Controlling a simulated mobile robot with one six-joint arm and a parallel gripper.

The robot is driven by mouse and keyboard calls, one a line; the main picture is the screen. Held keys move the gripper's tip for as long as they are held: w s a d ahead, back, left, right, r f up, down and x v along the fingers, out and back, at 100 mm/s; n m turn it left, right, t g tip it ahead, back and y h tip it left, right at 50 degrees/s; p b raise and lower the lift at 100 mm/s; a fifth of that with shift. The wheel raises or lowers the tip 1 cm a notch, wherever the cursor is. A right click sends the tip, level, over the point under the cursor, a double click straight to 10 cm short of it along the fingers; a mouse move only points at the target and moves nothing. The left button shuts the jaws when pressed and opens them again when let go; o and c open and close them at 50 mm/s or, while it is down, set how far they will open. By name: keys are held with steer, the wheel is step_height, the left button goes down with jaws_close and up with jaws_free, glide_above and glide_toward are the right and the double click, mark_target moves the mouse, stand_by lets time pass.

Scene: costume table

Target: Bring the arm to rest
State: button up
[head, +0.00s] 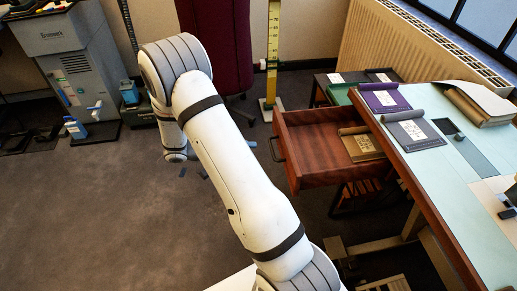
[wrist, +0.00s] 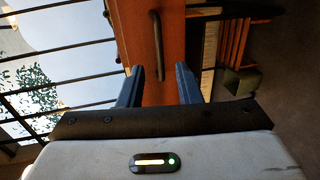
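My white arm reaches up and away in the head view. Its end hangs over the carpet, left of the open drawer (head: 310,139). The fingers of my gripper cannot be made out there. In the wrist view my gripper (wrist: 159,80) is open, its two blue-grey fingers apart with nothing between them. Beyond the fingers is a reddish-brown wooden front with a dark bar handle (wrist: 157,47). The handle appears apart from the fingers. The drawer stands pulled out from the table (head: 480,228) and holds a tan labelled bundle (head: 361,146).
On the table lie a purple folded item (head: 385,98), a grey one (head: 414,134) and a thick book-like stack (head: 477,103). A yellow measuring post (head: 273,50) and a dark red chair (head: 215,40) stand behind. A grey cabinet (head: 72,65) is at left. Carpet at lower left is clear.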

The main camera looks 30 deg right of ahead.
steer(key=shift+w+a+r, duration=0.1)
steer(key=shift+a, duration=0.3)
steer(key=s+a+r+n+t+y+p, duration=0.1)
steer(key=s+r+y+p, duration=0.4)
steer(key=r, duration=0.6)
steer(key=s+a+r+n+t+y+p, duration=0.1)
steer(key=s+a+r+t+y+p, duration=0.3)
steer(key=r, duration=0.7)
steer(key=s+a+r+n+t+y+p, duration=0.1)
steer(key=s+a+r+t+y+p, duration=0.1)
steer(key=s+a+r+y+p, duration=0.2)
steer(key=s+r+y+p, duration=0.1)
steer(key=s+r+p, duration=0.2)
steer(key=r, duration=0.4)
steer(key=shift+s+a+r+n+t+y+p, duration=0.3)
steer(key=shift+s+a+r+n+y+p, duration=0.05)
steer(key=shift+s+n+y+p, duration=0.05)
steer(key=shift+o, duration=0.6)
